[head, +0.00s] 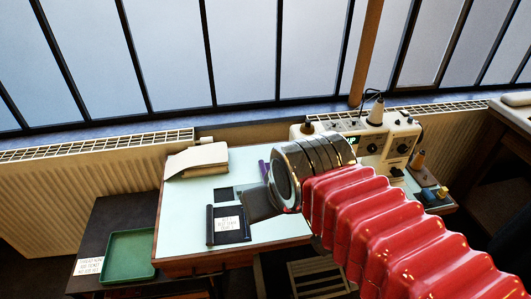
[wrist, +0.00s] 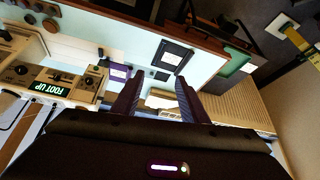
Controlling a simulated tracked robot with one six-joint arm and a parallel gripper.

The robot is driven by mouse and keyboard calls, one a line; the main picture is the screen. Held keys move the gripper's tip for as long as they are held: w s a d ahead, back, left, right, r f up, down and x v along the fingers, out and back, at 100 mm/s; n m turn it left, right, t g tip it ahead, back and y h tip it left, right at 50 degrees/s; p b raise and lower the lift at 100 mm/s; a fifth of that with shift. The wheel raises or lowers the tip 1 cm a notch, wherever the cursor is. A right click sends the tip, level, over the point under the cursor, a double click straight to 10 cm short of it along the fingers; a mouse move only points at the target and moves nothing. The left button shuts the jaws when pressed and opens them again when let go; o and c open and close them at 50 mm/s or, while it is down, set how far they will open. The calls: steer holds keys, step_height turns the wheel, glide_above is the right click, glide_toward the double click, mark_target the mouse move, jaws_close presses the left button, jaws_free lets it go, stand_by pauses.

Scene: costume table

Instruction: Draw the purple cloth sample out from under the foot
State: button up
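The purple cloth sample (wrist: 118,72) lies on the pale blue table beside the sewing machine (wrist: 75,82) in the wrist view; part is hidden behind my gripper's finger. In the head view, a purple bit (head: 263,167) shows just left of my wrist. The machine (head: 392,143) stands at the back right; its lit green sign (wrist: 52,87) reads "FOOT UP". I cannot make out the foot or whether it touches the cloth. My gripper (wrist: 157,92) is open and empty, its two fingers well apart. In the head view it (head: 254,206) is over the table, apart from the cloth.
A black tray with a white label (head: 228,226) and a small dark square (head: 223,194) lie on the table. A cream folded stack (head: 197,160) is at the back left. A green tray (head: 130,257) stands on a lower side table. Windows and radiators line the back.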

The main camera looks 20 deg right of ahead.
steer(key=w+d, duration=0.2)
steer(key=w, duration=0.6)
steer(key=m+g, duration=0.1)
steer(key=m, duration=0.1)
glide_above(264, 170)
steer(key=s+a, duration=0.1)
steer(key=s, duration=0.5)
step_height(264, 170, down, 16)
steer(key=shift+w+h, duration=0.2)
steer(key=shift+h, duration=0.2)
steer(key=shift+a, duration=0.1)
steer(key=shift+x, duration=6.85)
steer(key=shift+s, duration=0.1)
jaws_close()
